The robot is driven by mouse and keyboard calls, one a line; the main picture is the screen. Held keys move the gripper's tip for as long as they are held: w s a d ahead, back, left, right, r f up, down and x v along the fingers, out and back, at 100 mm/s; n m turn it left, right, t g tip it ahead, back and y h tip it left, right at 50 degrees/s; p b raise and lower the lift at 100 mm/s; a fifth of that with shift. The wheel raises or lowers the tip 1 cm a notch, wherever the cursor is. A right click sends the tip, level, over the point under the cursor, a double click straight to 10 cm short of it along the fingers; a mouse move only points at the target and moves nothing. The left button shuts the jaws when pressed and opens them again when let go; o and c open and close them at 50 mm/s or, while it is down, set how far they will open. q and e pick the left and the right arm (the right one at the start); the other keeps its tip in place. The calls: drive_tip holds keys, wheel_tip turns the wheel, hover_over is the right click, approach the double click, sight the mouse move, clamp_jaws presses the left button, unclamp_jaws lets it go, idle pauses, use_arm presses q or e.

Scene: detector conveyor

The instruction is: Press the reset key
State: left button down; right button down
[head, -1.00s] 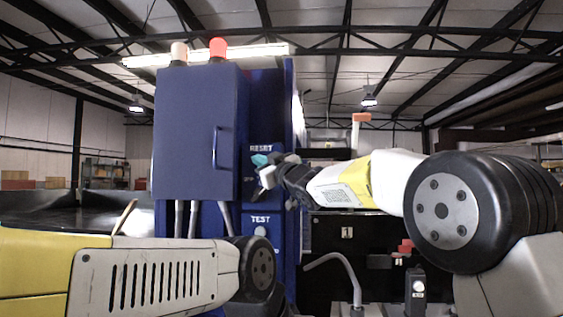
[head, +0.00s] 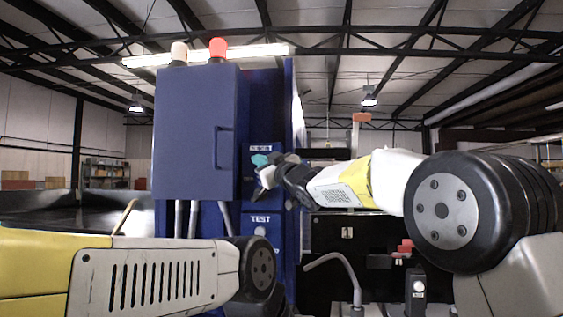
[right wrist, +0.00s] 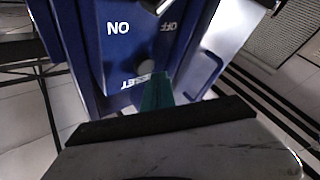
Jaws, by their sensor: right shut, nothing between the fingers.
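The RESET label (head: 261,148) is on the blue cabinet's narrow panel in the head view. It also shows upside down in the right wrist view (right wrist: 138,81). The reset key, a small grey round button (right wrist: 147,67), sits next to that label; in the head view my gripper hides it. My right gripper (head: 261,161) is shut and empty, in front of the panel just below the label. Its teal fingertips (right wrist: 157,90) are close to the button in the wrist view, overlapping the label's edge. I cannot tell whether they touch. My left gripper is out of sight.
The cabinet door (head: 195,135) with its handle stands left of the panel. A TEST label (head: 261,219) with a round button (head: 260,231) is lower down. ON and OFF markings (right wrist: 118,28) flank a switch on the panel. A bent grey pipe (head: 340,268) stands at front right.

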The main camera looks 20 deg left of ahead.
drive_tip(key=shift+w, duration=0.15)
idle(0.3)
drive_tip(key=shift+w+a, duration=0.15)
drive_tip(key=shift+w, duration=0.15)
drive_tip(key=shift+w+a, duration=0.1)
drive_tip(key=shift+w, duration=0.35)
idle(0.6)
idle(0.4)
drive_tip(key=shift+s+d, duration=0.25)
drive_tip(key=shift+s, duration=0.65)
drive_tip(key=shift+s+d, duration=0.2)
drive_tip(key=shift+s, duration=0.6)
drive_tip(key=shift+s+d, duration=0.2)
drive_tip(key=shift+s, duration=0.65)
drive_tip(key=shift+s+d, duration=0.2)
drive_tip(key=shift+s, duration=0.6)
